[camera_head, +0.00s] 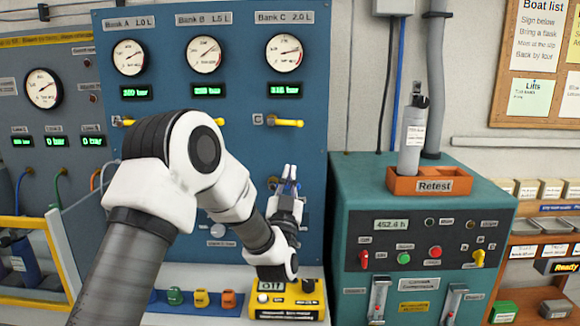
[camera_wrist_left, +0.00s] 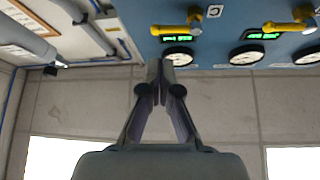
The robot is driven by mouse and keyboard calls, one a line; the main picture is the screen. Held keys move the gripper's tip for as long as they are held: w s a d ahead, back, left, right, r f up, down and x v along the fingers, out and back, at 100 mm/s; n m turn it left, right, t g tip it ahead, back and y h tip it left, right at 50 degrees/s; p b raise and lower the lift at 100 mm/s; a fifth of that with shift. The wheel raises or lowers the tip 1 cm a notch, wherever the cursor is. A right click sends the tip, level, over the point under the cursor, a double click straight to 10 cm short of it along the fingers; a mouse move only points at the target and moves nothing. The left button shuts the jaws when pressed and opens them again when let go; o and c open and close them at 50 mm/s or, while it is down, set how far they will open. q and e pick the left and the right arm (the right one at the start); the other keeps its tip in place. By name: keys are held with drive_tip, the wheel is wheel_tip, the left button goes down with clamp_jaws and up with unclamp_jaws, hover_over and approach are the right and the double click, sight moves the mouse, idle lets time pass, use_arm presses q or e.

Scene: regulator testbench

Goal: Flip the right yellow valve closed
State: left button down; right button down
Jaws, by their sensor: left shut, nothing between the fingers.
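The right yellow valve (camera_head: 287,123) is on the blue panel under the Bank C gauge, its handle level and pointing right from the C label. In the wrist view, which is upside down, it shows as the yellow handle (camera_wrist_left: 172,30) at the upper middle. My left gripper (camera_head: 290,172) is below this valve in the head view, fingers up, shut and empty, apart from the handle. Its closed fingers (camera_wrist_left: 160,75) show in the wrist view. Another yellow valve (camera_wrist_left: 285,28) is at the wrist view's upper right; my arm mostly hides it in the head view. My right gripper is not in view.
A teal machine (camera_head: 440,215) with switches and a Retest tray (camera_head: 428,184) holding a grey bottle (camera_head: 412,135) stands to the right. A yellow box (camera_head: 290,306) sits below my left gripper. The panel right of the valve is clear.

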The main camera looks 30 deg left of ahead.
use_arm(q)
drive_tip(key=s+r+n+p, duration=0.1)
drive_tip(key=r+p, duration=0.1)
drive_tip(key=p, duration=0.3)
drive_tip(key=n+y+p, duration=0.1)
drive_tip(key=y+p, duration=0.1)
drive_tip(key=p, duration=0.5)
approach(286, 123)
drive_tip(key=w+d+x, duration=0.1)
drive_tip(key=x, duration=0.6)
drive_tip(key=shift+f+g, duration=0.3)
